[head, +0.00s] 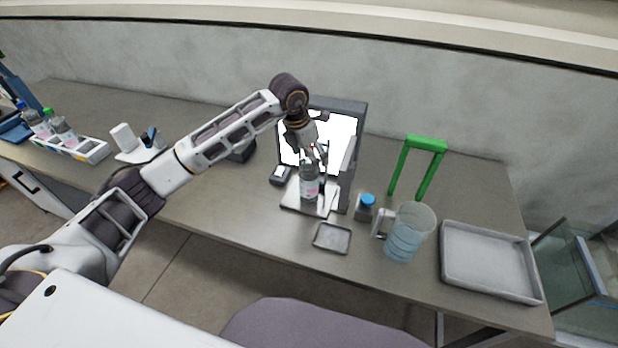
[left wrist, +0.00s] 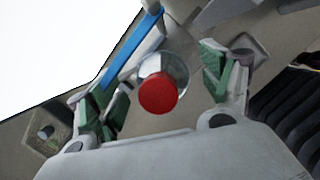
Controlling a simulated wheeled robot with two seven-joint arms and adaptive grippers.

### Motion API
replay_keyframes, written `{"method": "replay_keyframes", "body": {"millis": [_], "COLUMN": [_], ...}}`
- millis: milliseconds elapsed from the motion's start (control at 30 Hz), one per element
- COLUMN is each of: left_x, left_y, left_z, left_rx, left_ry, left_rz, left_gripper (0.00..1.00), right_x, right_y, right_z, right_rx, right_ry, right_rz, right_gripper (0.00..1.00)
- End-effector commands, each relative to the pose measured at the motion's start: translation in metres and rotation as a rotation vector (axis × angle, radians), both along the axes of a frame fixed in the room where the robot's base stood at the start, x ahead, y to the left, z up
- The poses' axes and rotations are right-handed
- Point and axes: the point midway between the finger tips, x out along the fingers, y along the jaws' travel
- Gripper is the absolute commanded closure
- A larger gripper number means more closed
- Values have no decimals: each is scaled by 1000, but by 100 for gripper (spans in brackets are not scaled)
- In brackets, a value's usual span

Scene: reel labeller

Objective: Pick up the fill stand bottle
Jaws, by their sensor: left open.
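The fill stand bottle (head: 309,186) is a clear bottle with a pale, pink-marked label. It stands upright on a light plate (head: 290,209) in front of a bright panel. In the left wrist view, a round red top (left wrist: 158,96) faces the camera, with a clear rim (left wrist: 178,66) behind it. My left gripper (head: 314,158) is over the bottle's upper part. In the left wrist view, the left gripper (left wrist: 158,88) is open, its green-padded fingers on either side of the red top with gaps visible. My right gripper is not in view.
The dark-framed panel (head: 358,118) stands close behind the bottle. To the right are a blue-capped jar (head: 366,207), a clear jug (head: 408,233), a green frame (head: 425,144) and a grey tray (head: 490,262). A small dish (head: 332,238) lies in front. A bottle rack (head: 93,151) is far left.

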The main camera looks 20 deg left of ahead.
Motion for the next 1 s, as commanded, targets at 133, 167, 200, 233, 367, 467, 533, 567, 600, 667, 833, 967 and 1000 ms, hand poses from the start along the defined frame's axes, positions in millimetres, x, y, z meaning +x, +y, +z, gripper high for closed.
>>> {"method": "replay_keyframes", "body": {"millis": [133, 167, 200, 233, 367, 467, 533, 567, 600, 667, 833, 967, 1000], "left_x": [3, 4, 4, 5, 6, 6, 6, 6, 6, 6, 6, 6, 6], "left_y": [-2, -3, -4, -4, -5, -5, -5, -5, -5, -5, -4, -4, -4], "left_z": [-15, -17, -21, -23, -29, -30, -30, -30, -30, -30, -30, -29, -29], "left_rx": [-1, 0, 0, 0, 0, 0, 0, 0, 0, 0, 0, 0, 0], "left_ry": [3, 2, 1, 1, 1, 0, 0, 0, 0, 0, 0, 0, 0], "left_rz": [0, 1, 0, 0, 0, 0, 0, 0, 0, 0, 0, 0, 0], "left_gripper": [20, 20, 20, 20, 20, 20, 20, 20, 20, 20, 21, 38, 43], "right_x": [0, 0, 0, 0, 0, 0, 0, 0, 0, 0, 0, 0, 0], "right_y": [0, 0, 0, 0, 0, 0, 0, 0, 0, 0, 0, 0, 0], "right_z": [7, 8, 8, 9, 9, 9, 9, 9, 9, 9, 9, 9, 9], "right_rx": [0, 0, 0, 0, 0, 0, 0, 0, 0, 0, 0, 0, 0], "right_ry": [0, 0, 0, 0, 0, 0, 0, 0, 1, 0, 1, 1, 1], "right_rz": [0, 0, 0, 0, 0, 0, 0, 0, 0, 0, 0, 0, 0], "right_gripper": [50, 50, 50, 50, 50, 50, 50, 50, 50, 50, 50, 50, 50]}}
